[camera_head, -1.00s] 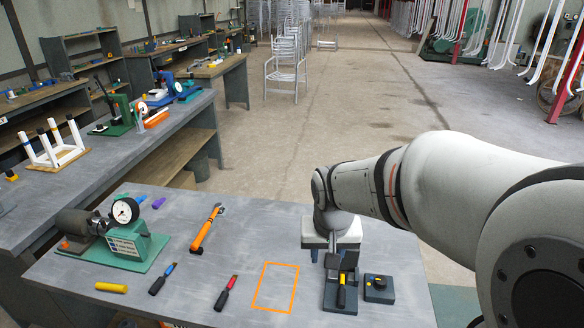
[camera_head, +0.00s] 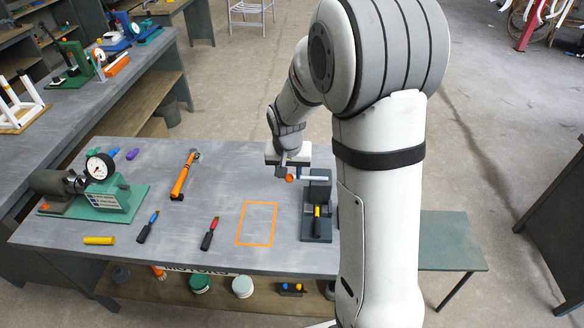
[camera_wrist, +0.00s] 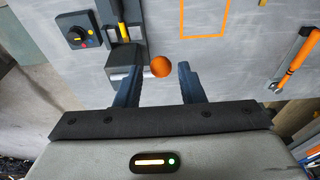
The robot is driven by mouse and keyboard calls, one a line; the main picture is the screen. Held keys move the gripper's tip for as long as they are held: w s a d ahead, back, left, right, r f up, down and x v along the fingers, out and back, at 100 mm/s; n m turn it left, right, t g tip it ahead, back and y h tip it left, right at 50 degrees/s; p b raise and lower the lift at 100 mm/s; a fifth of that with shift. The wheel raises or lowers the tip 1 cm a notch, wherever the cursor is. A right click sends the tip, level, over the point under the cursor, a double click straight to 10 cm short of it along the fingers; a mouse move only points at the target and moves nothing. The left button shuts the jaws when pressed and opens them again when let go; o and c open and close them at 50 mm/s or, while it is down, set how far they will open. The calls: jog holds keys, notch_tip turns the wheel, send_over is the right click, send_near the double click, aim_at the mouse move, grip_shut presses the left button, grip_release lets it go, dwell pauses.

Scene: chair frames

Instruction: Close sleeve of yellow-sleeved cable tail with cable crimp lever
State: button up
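The cable crimp tool (camera_head: 316,226) has a dark base on the table. The yellow-sleeved cable tail (camera_head: 317,212) lies upon it, its black part toward the near edge. It also shows in the wrist view (camera_wrist: 124,28). The lever is a pale bar (camera_head: 313,178) with an orange ball knob (camera_head: 289,178) at its left end. My gripper (camera_head: 284,170) is at the knob. In the wrist view, the fingers are apart, with the orange knob (camera_wrist: 160,67) between their tips, nearer the left finger. Whether a finger touches it is unclear.
A control box with a knob (camera_wrist: 76,30) stands beside the tool; my arm hides it in the head view. An orange outlined rectangle (camera_head: 239,230) is empty. Red-handled (camera_head: 209,234) and blue-handled (camera_head: 147,227) tails and an orange tool (camera_head: 183,177) lie left.

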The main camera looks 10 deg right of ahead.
jog(key=shift+b+x, duration=0.35)
jog(key=shift+x, duration=0.65)
jog(key=c, duration=0.5)
jog(key=s+f+b, duration=0.2)
jog(key=f+b, duration=0.1)
jog(key=s+a+f+b, duration=0.1)
jog(key=f, duration=0.1)
jog(key=shift+s+b, duration=0.15)
jog(key=shift+b, duration=0.2)
jog(key=shift+c, duration=0.2)
jog(key=shift+s+a+f+b, duration=0.1)
jog(key=shift+s+f+b, duration=0.05)
jog(key=shift+f+b, duration=0.35)
jog(key=shift+s+a+f+b, duration=0.1)
jog(key=shift+s+f+b, duration=0.1)
jog(key=shift+f+b, duration=0.3)
jog(key=shift+r, duration=0.1)
